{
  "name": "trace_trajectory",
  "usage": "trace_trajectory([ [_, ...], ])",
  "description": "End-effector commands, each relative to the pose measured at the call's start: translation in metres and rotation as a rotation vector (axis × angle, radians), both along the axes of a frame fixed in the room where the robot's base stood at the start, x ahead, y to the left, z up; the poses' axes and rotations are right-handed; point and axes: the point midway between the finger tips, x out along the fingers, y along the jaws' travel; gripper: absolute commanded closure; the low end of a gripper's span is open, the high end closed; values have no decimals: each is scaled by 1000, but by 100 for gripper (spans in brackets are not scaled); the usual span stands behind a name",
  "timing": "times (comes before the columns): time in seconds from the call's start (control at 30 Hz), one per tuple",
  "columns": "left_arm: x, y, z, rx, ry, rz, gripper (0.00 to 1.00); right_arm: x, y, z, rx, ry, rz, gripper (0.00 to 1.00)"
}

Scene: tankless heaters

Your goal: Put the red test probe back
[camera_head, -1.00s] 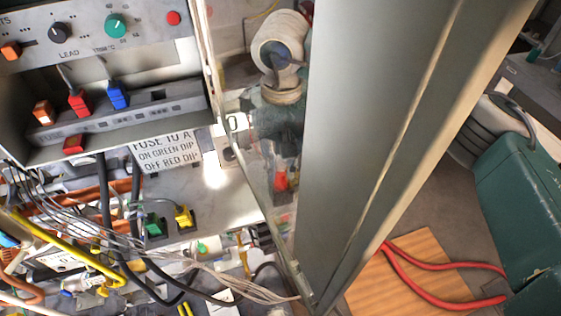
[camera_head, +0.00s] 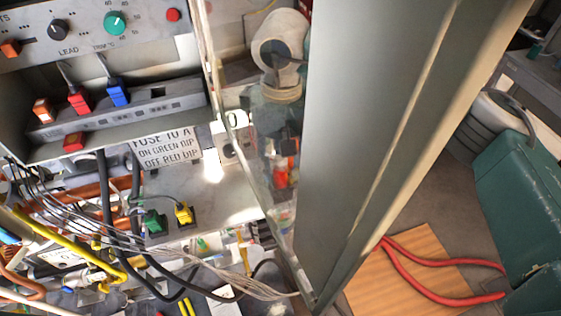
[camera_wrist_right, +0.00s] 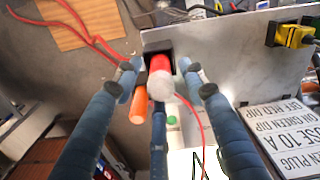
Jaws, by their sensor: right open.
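The red test probe (camera_wrist_right: 159,63) shows in the right wrist view with a pale round end toward the camera and a thin red wire beside it. It stands at a dark square holder (camera_wrist_right: 152,38) on the edge of a grey metal plate; how deep it sits is hidden. My right gripper (camera_wrist_right: 160,78) is open, with one finger on each side of the probe. In the head view the right gripper (camera_head: 281,150) shows behind the clear pane, near a small red part (camera_head: 281,178). My left gripper is not in view.
An orange cylinder (camera_wrist_right: 139,105) is close beside the probe. A grey upright panel (camera_head: 385,110) stands right of the gripper in the head view. Loose wires (camera_head: 110,235) crowd the lower left. A printed sign (camera_head: 166,149) and a yellow plug (camera_head: 184,213) are on the left.

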Motion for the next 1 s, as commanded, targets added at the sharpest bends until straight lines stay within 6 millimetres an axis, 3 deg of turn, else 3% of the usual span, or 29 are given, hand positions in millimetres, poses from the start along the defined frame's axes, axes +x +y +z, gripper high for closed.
trace_trajectory([
  [0.2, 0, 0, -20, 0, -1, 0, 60, 2, 1, 43, 3, -10, -1, 59],
  [0.5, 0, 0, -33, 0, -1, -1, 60, 1, 0, 101, 3, -5, 0, 59],
  [0.7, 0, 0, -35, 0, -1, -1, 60, 0, 0, 115, 2, -4, 1, 59],
  [1.0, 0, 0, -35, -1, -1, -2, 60, 0, 0, 116, 2, -2, 1, 59],
])
